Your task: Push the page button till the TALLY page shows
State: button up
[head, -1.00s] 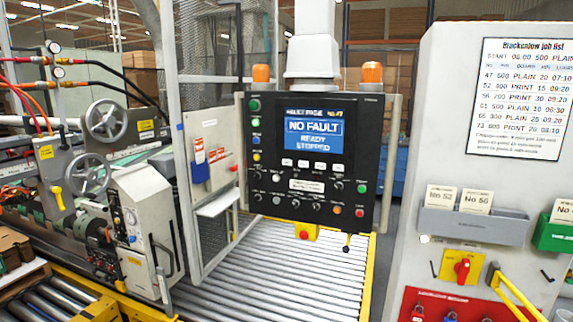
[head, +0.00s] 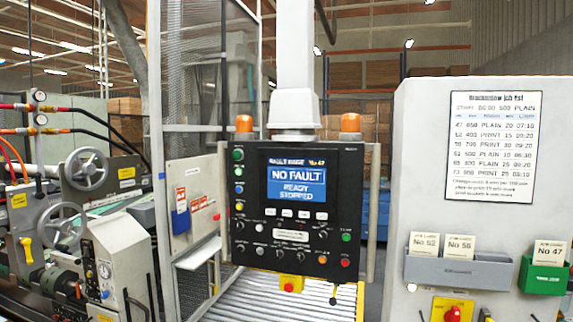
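The black control panel (head: 250,195) hangs from a white column in the middle of the head view. Its blue screen (head: 297,184) reads NO FAULT, READY, STOPPED, not TALLY. The small header above reads No 47 at its right end; the rest is blurred. A row of small white buttons (head: 287,213) sits just under the screen. Their labels are too small to read, so I cannot tell which is the page button. More buttons and knobs fill the lower part and left edge. My gripper is not in view, and nothing blocks the panel's face.
A grey cabinet (head: 410,140) with a job list (head: 492,147) stands right of the panel. It carries a grey card holder (head: 460,271) and a green one (head: 543,277) with a No 47 card. A mesh guard (head: 205,100) and a machine with handwheels stand left. A roller conveyor (head: 250,303) runs below.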

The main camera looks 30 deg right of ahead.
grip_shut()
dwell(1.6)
